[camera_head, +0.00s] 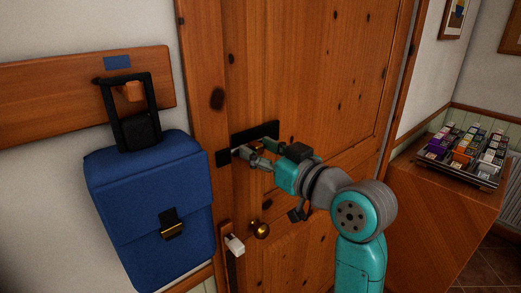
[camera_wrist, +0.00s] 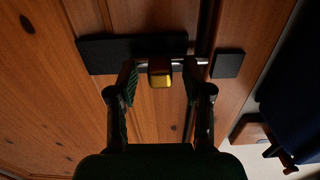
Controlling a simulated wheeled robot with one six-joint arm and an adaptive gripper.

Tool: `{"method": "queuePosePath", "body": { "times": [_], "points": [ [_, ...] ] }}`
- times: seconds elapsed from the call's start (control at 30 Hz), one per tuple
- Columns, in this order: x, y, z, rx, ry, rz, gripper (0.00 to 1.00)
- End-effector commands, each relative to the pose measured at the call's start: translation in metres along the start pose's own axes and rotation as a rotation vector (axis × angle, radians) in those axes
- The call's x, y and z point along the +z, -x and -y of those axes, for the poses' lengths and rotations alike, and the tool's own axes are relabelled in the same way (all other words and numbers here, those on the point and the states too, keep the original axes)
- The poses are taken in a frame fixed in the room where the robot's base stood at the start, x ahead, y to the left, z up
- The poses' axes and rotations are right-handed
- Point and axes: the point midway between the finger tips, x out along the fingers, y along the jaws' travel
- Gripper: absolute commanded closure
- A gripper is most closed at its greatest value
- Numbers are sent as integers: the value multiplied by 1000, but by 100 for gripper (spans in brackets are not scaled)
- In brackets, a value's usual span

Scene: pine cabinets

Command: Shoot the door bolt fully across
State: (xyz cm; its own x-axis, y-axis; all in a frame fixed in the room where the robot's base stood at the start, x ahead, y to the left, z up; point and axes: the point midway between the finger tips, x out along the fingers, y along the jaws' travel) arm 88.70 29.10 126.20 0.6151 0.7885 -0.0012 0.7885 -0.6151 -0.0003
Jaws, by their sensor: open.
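The door bolt's black backplate (camera_head: 268,129) is fixed to the pine door, and its small black keeper (camera_head: 222,158) sits to the left across the door edge. In the wrist view, the backplate (camera_wrist: 105,54) is at left and the keeper (camera_wrist: 228,64) at right. A silver rod (camera_wrist: 202,61) reaches toward the keeper; I cannot tell whether its end enters. The brass bolt knob (camera_wrist: 160,74) stands between the fingers of my open gripper (camera_wrist: 160,88), with gaps visible on both sides. In the head view my gripper (camera_head: 254,151) partly covers the bolt.
A brass door knob (camera_head: 260,229) and a white-handled fitting (camera_head: 234,245) are below the bolt. A blue bag (camera_head: 150,205) hangs from a wooden rail (camera_head: 45,98) close on the left. A wooden cabinet (camera_head: 440,215) bearing a tray of small boxes stands right.

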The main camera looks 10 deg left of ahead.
Motion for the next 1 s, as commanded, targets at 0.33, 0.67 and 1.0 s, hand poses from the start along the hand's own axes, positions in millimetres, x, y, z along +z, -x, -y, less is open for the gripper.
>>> {"method": "queuePosePath", "body": {
  "times": [0.33, 0.67, 1.0],
  "points": [
    [1, 50, -2, 4, 0, 0, 50],
    [1, 105, -1, 3, -1, 0, 50],
    [1, 118, 0, 0, -1, 2, 50]
  ]
}}
